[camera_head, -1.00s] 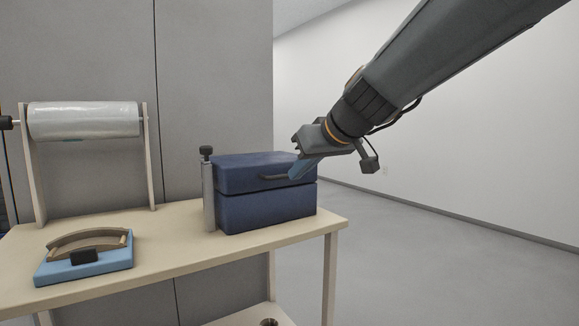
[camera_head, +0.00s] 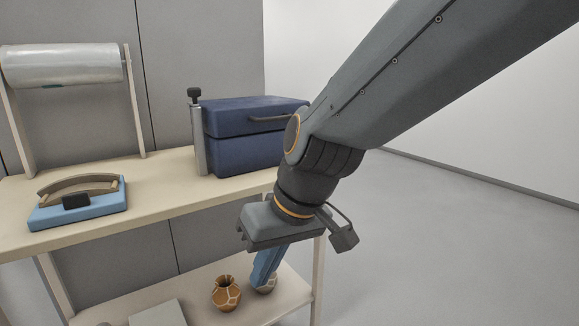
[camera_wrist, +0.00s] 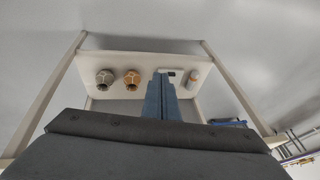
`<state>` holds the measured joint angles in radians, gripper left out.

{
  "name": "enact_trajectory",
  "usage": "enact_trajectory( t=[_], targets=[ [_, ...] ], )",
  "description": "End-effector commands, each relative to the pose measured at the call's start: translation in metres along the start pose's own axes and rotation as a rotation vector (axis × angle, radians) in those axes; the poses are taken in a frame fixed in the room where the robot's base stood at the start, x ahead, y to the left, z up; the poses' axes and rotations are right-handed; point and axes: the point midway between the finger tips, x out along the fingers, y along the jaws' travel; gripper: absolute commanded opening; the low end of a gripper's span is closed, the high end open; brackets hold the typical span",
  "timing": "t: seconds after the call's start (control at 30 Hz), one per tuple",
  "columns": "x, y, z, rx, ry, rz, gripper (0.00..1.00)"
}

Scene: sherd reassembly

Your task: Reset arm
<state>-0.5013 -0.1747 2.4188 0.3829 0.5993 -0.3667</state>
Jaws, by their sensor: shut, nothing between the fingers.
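My gripper (camera_head: 260,280) points down in front of the table's right end in the head view. Its blue fingers are together with nothing between them. In the wrist view the shut fingers (camera_wrist: 162,85) reach over the lower shelf. The blue case (camera_head: 250,135) sits closed on the tabletop with its handle facing front, apart from my gripper. An orange vase with pale crack lines (camera_head: 226,293) stands on the lower shelf. A greyish vase (camera_head: 267,286) stands to its right, partly hidden behind my fingers. Both vases also show in the wrist view.
The wooden table (camera_head: 150,215) has a blue pad (camera_head: 80,205) with a curved brown piece, a film roll (camera_head: 65,65) on a stand and a grey cylinder (camera_head: 198,135). A pale flat block (camera_head: 158,314) lies on the lower shelf (camera_head: 285,305). The floor at right is clear.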

Motion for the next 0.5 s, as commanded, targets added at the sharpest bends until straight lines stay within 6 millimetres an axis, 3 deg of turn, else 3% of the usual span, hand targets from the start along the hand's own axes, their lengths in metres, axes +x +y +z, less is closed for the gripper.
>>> enact_trajectory(
  t=[0.03,0.2,0.5],
  targets=[
    [0.007,-0.007,0.016,-0.001,-0.041,0.003,0.00],
    [0.024,-0.017,0.060,0.011,-0.147,0.033,0.00],
    [0.039,-0.023,0.121,0.021,-0.285,0.102,0.00]
  ],
)
